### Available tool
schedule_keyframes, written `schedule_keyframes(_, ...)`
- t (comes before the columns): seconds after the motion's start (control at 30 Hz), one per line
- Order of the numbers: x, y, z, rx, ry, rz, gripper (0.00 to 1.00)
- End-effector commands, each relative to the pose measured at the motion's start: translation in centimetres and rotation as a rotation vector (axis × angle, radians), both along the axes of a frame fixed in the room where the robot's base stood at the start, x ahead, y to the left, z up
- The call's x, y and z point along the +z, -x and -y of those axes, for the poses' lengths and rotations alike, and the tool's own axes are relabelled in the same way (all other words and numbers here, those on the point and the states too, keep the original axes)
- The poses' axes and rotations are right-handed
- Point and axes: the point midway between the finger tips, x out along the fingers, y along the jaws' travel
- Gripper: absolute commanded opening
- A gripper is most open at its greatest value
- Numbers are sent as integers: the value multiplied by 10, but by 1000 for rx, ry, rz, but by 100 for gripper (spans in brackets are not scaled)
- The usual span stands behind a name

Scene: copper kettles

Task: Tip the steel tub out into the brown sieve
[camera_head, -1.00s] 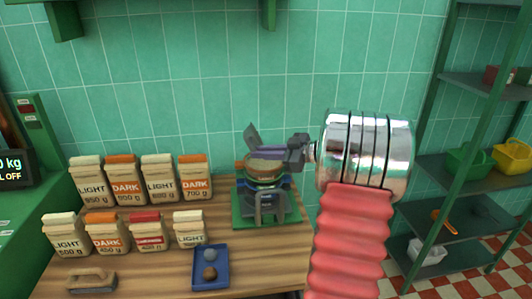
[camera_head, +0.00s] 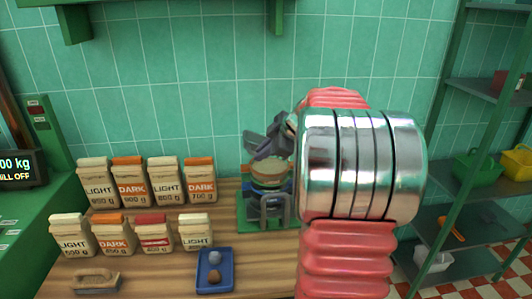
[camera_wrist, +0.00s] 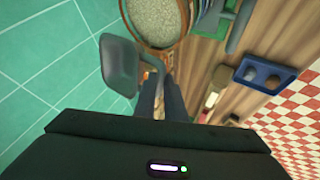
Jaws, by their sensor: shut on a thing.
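The steel tub (camera_wrist: 120,65) is a small grey box with rounded corners, tilted steeply beside the sieve's rim in the wrist view. In the head view the tub (camera_head: 253,143) shows as a dark tilted shape above the sieve. My gripper (camera_wrist: 161,88) is shut on the tub; the exact contact is partly hidden. The brown sieve (camera_wrist: 183,32) is round and holds a bed of pale grains. The inside of the tub cannot be seen.
Several labelled paper bags (camera_head: 131,185) stand in two rows left of the stand. A blue tray (camera_head: 215,283) with two small round things and a wooden-handled tool (camera_head: 96,280) lie in front. A tiled wall is close behind; a green shelf (camera_head: 490,85) stands right.

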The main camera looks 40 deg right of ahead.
Motion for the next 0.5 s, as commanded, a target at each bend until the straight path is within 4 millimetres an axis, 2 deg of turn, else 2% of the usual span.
schedule_keyframes(0.5, 1, -3, -4, 2, 214, -154, 0)
